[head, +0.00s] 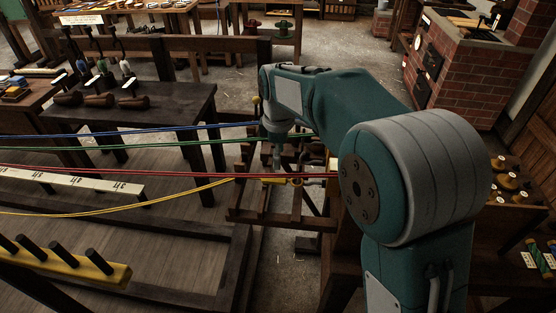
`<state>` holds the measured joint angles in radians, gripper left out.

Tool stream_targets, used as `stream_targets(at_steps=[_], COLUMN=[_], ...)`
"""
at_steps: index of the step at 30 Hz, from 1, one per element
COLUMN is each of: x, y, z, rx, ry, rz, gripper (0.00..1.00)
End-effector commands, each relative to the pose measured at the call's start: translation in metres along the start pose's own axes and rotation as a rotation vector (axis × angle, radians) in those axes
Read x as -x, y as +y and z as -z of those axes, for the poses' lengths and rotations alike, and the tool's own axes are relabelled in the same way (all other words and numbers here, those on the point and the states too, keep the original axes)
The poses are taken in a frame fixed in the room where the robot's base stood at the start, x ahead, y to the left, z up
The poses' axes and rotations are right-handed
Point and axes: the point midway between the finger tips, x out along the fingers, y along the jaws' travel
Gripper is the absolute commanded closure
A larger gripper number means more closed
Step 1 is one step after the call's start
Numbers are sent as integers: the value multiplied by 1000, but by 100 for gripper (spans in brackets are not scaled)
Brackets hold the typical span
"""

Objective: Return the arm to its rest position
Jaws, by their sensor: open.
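My arm rises at the right in the head view and reaches forward and left over a wooden frame (247,215). My gripper (277,160) points down at the end of the arm, small and partly lost against the dark wood behind it. It is open, and I see nothing held in it. It hangs close to the far end of the stretched ropes: blue (150,132), green (150,147), red (180,176) and yellow (130,209). I cannot tell whether it touches any rope or the frame. A yellow hook piece (293,181) sits just below it.
A dark table (190,105) with wooden rolls stands at the left. A yellow pegged rail (75,265) is at the lower left. A brick forge (465,70) stands at the back right, and spools (507,181) lie on a bench at the right. Open floor (330,45) lies behind.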

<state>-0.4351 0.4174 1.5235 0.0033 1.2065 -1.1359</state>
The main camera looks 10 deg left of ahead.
Motion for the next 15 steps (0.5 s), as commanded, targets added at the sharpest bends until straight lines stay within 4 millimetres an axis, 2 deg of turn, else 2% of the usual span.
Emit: stream_targets(at_steps=[5, 15], x=[8, 8], y=[0, 0], z=[0, 0], rx=[0, 0], ry=[1, 0], rz=[-1, -1], gripper=[25, 25])
